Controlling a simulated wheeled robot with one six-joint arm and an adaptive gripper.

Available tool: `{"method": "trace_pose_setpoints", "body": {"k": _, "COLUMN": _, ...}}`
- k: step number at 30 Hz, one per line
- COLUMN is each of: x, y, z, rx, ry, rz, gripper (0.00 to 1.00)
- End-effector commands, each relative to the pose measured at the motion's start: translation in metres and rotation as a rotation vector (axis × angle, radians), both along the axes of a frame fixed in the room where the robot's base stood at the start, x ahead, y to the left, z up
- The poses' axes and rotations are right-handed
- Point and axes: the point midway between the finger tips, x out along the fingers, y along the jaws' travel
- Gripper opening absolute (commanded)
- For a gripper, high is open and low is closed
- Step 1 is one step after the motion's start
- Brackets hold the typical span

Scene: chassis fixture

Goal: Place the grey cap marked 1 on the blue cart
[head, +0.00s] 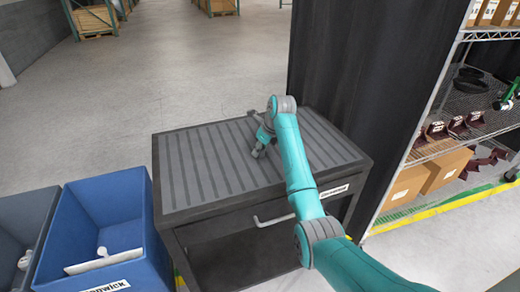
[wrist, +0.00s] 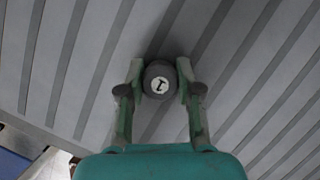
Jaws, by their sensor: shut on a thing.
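The grey cap marked 1 (wrist: 160,79) sits between the two fingers of my gripper (wrist: 160,86) in the wrist view, its white numbered disc facing the camera. The fingers are shut on its sides. In the head view my gripper (head: 261,146) is over the ribbed top of a dark cart (head: 205,165); the cap is too small to make out there. I cannot tell whether the cap touches the ribbed top. A blue open-topped cart or bin (head: 139,225) stands at the lower left, with a small white item (head: 102,251) inside.
A grey bin (head: 30,205) stands left of the blue one. The dark cart has a front handle (head: 274,221). A black curtain (head: 365,75) and a wire shelf (head: 470,95) with boxes stand to the right. Open floor (head: 190,70) lies behind.

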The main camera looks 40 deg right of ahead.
Motion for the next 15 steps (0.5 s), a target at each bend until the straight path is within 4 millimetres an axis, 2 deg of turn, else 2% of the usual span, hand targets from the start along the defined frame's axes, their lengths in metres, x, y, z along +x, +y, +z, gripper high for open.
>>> {"method": "trace_pose_setpoints", "body": {"k": 5, "x": -0.0002, "y": 0.0001, "z": -0.0027, "rx": 0.001, "ry": 0.001, "rz": 0.0, "gripper": 0.21}}
{"method": "trace_pose_setpoints", "body": {"k": 6, "x": -0.0001, "y": 0.0001, "z": -0.0024, "rx": 0.0, "ry": 0.0, "rz": 0.0, "gripper": 0.42}}
{"method": "trace_pose_setpoints", "body": {"k": 8, "x": -0.0001, "y": 0.0001, "z": -0.0023, "rx": 0.0, "ry": 0.0, "rz": 0.0, "gripper": 0.57}}
{"method": "trace_pose_setpoints", "body": {"k": 9, "x": 0.0, "y": 0.0001, "z": -0.0023, "rx": 0.0, "ry": 0.0, "rz": 0.0, "gripper": 0.6}}
{"method": "trace_pose_setpoints", "body": {"k": 15, "x": 0.0, "y": 0.0, "z": -0.0021, "rx": 0.0, "ry": 0.0, "rz": 0.0, "gripper": 0.6}}
